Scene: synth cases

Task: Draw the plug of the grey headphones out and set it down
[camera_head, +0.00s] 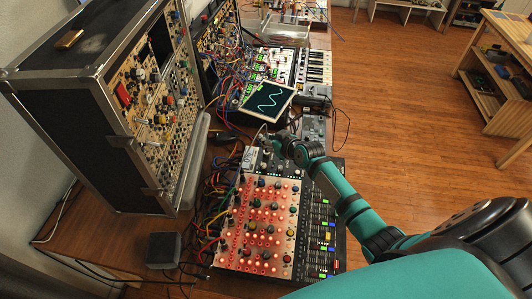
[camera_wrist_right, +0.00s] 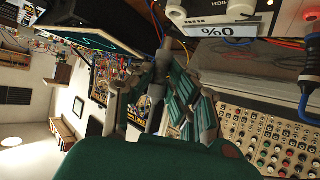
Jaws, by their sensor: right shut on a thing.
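My right gripper (camera_head: 284,144) is above the back edge of the desk gear, just right of a small white labelled box (camera_head: 250,158). In the right wrist view my right gripper (camera_wrist_right: 157,92) is shut on a slim grey plug (camera_wrist_right: 155,114). I cannot make out the grey headphones themselves. My left gripper is in neither view.
A tilted screen (camera_head: 267,99) with a wave stands behind the gripper. A large synth case (camera_head: 110,105) stands left. Many patch cables crowd the area. A small dark box (camera_head: 163,250) is front left.

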